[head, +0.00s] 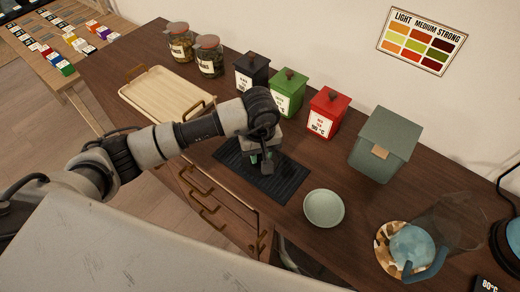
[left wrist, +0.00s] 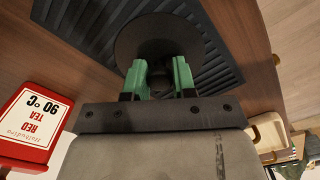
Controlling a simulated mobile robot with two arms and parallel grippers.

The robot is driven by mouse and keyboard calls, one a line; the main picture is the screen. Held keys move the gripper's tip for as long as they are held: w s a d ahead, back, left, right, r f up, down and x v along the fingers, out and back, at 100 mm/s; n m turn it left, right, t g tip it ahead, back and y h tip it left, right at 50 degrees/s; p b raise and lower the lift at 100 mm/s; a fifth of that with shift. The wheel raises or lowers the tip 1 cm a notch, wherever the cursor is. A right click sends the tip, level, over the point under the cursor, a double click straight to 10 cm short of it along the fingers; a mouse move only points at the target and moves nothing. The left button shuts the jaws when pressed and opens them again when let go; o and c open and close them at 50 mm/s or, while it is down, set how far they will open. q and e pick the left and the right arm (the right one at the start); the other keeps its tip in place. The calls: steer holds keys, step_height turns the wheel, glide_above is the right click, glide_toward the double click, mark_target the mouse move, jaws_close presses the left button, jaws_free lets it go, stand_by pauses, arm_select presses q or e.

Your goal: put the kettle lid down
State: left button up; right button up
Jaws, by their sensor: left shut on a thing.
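My left gripper (left wrist: 160,78) has its green fingers closed on the small knob of the kettle lid (left wrist: 150,35), a dark round disc. The lid is over the black ribbed mat (left wrist: 222,68) in the left wrist view; I cannot tell whether it touches the mat. In the head view my left gripper (head: 257,158) is above the black mat (head: 285,186), and the lid is hard to make out against it. My right gripper is not in view.
Green (head: 287,95) and red (head: 325,112) tea tins stand behind the mat, with a grey-green box (head: 384,145) to their right. A pale bowl (head: 323,208) is right of the mat. A glass vessel (head: 460,222) stands farther right. A tray (head: 165,94) lies left.

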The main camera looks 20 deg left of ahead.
arm_select(q)
steer(key=shift+f, duration=0.1)
steer(key=shift+f, duration=0.15)
steer(key=o, duration=0.9)
steer(key=shift+r, duration=0.3)
steer(key=shift+r+b, duration=1.4)
steer(key=shift+r, duration=4.5)
